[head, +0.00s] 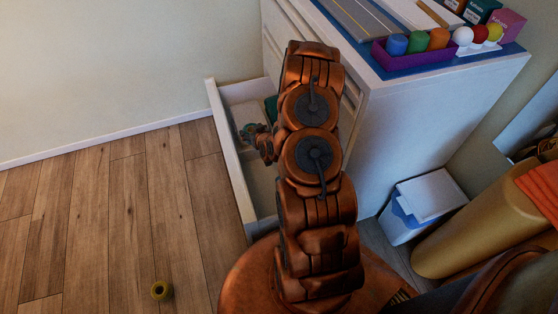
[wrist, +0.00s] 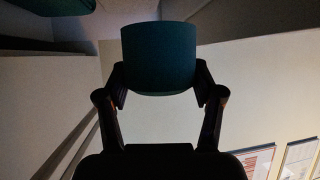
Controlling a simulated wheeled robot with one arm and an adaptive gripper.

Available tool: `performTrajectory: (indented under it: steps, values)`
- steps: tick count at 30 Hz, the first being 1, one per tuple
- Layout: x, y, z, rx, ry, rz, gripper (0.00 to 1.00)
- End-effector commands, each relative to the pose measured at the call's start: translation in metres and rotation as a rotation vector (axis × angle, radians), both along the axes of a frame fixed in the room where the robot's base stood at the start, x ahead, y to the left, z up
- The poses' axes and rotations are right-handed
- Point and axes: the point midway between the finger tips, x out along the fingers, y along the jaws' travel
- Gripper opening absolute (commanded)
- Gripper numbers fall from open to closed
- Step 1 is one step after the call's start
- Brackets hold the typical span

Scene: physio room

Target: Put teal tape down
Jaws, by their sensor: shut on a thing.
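The teal tape (wrist: 158,52) is a dark teal roll held between the two fingers of my gripper (wrist: 161,82) in the wrist view. My gripper is shut on it. In the head view, my gripper (head: 261,141) is small and partly behind my arm, at the open white drawer (head: 233,169). A dark green thing (head: 271,106) lies deeper in the drawer; a teal shape (wrist: 55,5) shows at the wrist view's top left.
The white cabinet (head: 425,115) carries a purple tray (head: 405,62) with coloured items, and boxes. A white bin (head: 428,198) and a tan roll (head: 470,235) stand at the right.

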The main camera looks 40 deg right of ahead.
Motion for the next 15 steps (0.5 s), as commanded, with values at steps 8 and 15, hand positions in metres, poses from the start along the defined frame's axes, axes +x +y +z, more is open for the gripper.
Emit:
performTrajectory:
  steps: [8,15]
  values:
    - [0.000,0.000,-0.069,0.000,0.000,0.000,0.32]
    - [0.000,0.000,-0.095,0.000,0.000,0.000,0.32]
